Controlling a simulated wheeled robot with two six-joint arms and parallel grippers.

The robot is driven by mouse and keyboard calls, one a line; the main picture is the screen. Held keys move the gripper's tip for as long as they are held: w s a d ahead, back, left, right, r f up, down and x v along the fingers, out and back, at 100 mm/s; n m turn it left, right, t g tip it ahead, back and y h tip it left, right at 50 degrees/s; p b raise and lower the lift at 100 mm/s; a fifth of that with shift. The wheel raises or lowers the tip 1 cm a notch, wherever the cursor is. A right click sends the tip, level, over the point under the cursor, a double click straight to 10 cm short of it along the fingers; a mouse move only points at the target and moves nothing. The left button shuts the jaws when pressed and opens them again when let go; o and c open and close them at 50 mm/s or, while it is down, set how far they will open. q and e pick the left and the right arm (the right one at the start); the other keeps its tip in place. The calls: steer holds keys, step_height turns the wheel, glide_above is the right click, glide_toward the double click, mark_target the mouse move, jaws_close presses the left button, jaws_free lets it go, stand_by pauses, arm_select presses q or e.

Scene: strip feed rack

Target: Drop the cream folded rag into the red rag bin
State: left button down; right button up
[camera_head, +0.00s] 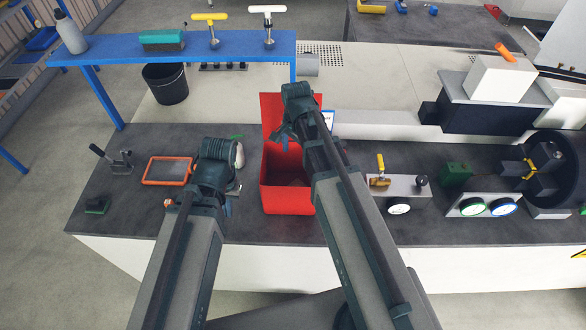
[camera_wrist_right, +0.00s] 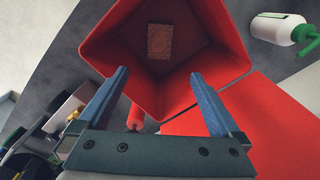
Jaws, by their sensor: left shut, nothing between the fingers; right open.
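The red rag bin (camera_head: 272,193) stands open on the dark bench, and its opening fills the top of the right wrist view (camera_wrist_right: 110,45). A flat rectangular item (camera_wrist_right: 160,42) lies on the bin floor; it looks brownish in the shade, and I cannot tell for sure if it is the cream rag. No clearly cream rag shows elsewhere. My right gripper (camera_head: 284,134) is over the bin, its fingers (camera_wrist_right: 160,78) spread and empty. My left gripper (camera_head: 213,175) is shut and empty, left of the bin; its fingertips are mostly hidden.
A white bottle with a green nozzle (camera_wrist_right: 272,28) stands beside the bin. An orange-framed tray (camera_head: 167,171) lies further left. A blue shelf (camera_head: 190,48) stands behind. Gauges (camera_head: 472,207) and a grey block (camera_head: 405,187) are to the right.

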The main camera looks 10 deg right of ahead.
step_height(320, 180, up, 13)
steer(key=p, duration=1.2)
steer(key=shift+p, duration=0.3)
steer(key=s+a+f+n+h+b, duration=0.1)
steer(key=s+a+f+n+b, duration=0.9)
steer(key=s+f+n+b, duration=0.4)
steer(key=shift+s+a+f+n+b, duration=0.15)
steer(key=shift+a+f+n+b, duration=0.1)
steer(key=shift+f+n+b, duration=0.6)
steer(key=shift+r, duration=0.25)
steer(key=shift+d, duration=0.1)
